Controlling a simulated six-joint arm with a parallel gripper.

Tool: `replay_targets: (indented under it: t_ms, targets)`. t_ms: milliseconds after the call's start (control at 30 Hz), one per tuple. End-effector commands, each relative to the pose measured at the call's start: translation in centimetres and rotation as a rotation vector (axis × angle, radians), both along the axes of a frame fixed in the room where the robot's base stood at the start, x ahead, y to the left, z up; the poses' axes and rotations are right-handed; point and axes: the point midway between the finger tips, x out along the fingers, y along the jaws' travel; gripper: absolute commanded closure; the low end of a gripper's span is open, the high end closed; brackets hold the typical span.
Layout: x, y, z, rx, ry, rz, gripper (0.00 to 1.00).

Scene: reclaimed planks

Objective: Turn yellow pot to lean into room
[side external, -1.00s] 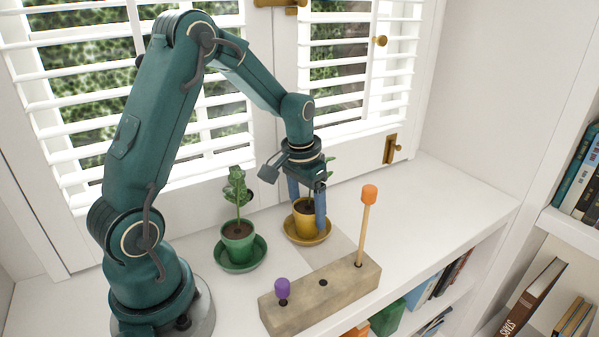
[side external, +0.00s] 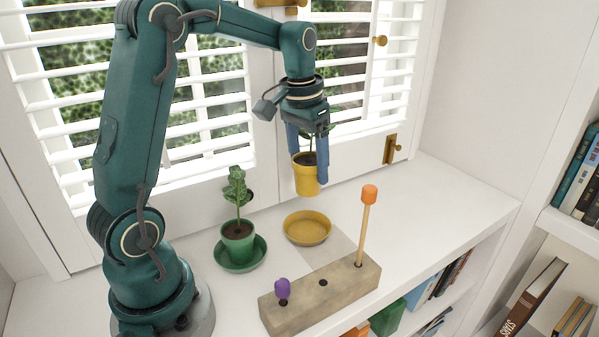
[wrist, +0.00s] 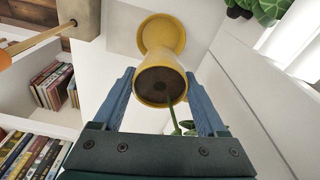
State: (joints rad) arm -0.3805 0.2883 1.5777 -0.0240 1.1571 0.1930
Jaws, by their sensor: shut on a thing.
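The yellow pot (side external: 307,180) hangs in the air, upright, above its yellow saucer (side external: 307,229). My gripper (side external: 308,165) is shut on the pot, one blue finger on each side of it. In the wrist view the pot (wrist: 160,92) shows dark soil and a green stem between the fingers (wrist: 160,95). The empty saucer (wrist: 163,32) shows beyond it. The plant's leaves are mostly hidden behind my gripper in the side view, so its lean is hard to tell there.
A green pot (side external: 238,243) with a leafy plant stands in a green saucer to the left. A block (side external: 322,297) in front holds an upright orange-tipped stick (side external: 365,225) and a purple knob (side external: 282,288). Shuttered windows stand close behind. The shelf top is clear on the right.

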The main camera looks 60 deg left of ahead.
Motion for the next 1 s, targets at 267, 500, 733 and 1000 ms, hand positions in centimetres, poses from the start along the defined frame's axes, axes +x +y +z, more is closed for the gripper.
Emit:
replay_targets:
  t_ms: [267, 500, 733, 1000]
  targets:
    - [0.1, 0.0, 1.5, 0.001, -0.004, 0.000, 1.00]
    - [0.0, 0.0, 2.4, 0.001, -0.003, 0.000, 1.00]
    - [0.0, 0.0, 2.5, 0.000, -0.002, 0.000, 1.00]
    - [0.8, 0.2, 2.3, -0.001, -0.001, -0.058, 1.00]
